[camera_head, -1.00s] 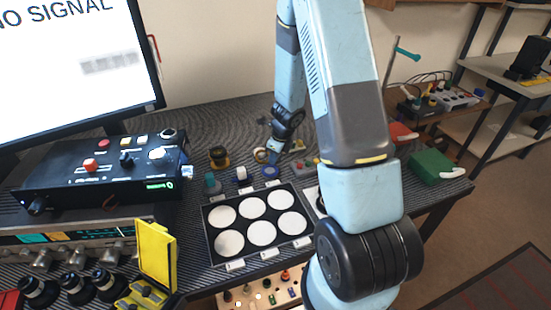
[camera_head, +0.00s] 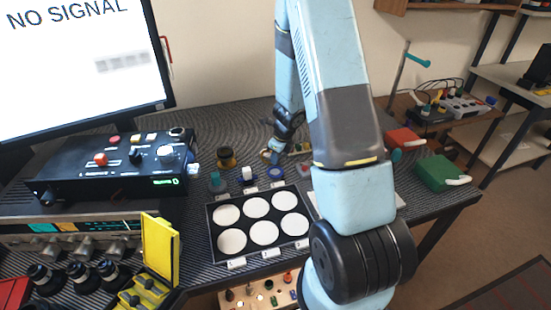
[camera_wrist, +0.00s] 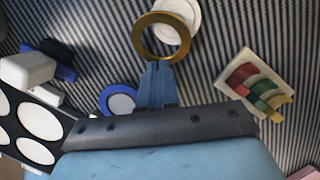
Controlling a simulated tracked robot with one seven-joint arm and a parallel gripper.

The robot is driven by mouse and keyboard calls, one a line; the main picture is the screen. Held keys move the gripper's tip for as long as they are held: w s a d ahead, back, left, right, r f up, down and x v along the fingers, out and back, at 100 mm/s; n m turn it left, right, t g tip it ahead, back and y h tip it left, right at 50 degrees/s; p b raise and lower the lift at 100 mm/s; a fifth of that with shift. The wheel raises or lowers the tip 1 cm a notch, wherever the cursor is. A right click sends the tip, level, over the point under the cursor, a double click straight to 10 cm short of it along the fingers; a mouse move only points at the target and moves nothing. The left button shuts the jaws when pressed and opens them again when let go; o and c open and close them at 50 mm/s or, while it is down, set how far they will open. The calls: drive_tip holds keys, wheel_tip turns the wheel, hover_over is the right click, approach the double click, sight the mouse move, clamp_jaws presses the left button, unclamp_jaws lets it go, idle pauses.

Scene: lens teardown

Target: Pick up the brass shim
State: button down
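The brass shim (camera_wrist: 162,38) is a flat gold ring in the wrist view. It shows small in the head view (camera_head: 265,156), beside my gripper (camera_head: 274,158). In the wrist view the blue fingers of my gripper (camera_wrist: 158,70) are close together at the ring's near edge, with the rim between their tips. The ring appears raised, overlapping a round white disc (camera_wrist: 190,12) behind it. The shim's other rim is free and its centre is open. The fingers' far sides are hidden.
A black tray (camera_head: 212,240) with several white round pads lies in front. A blue-rimmed round piece (camera_wrist: 106,102) sits close left of my fingers. A pale holder with coloured strips (camera_wrist: 225,72) is to the right. A black control box (camera_head: 60,180) and monitor (camera_head: 168,80) stand left.

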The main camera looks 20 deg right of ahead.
sight(283, 167)
drive_tip(key=shift+s, duration=0.1)
drive_tip(key=shift+s+d+f, duration=0.1)
drive_tip(key=shift+s+d, duration=1.1)
drive_tip(key=shift+s, duration=0.2)
drive_tip(key=v, duration=1)
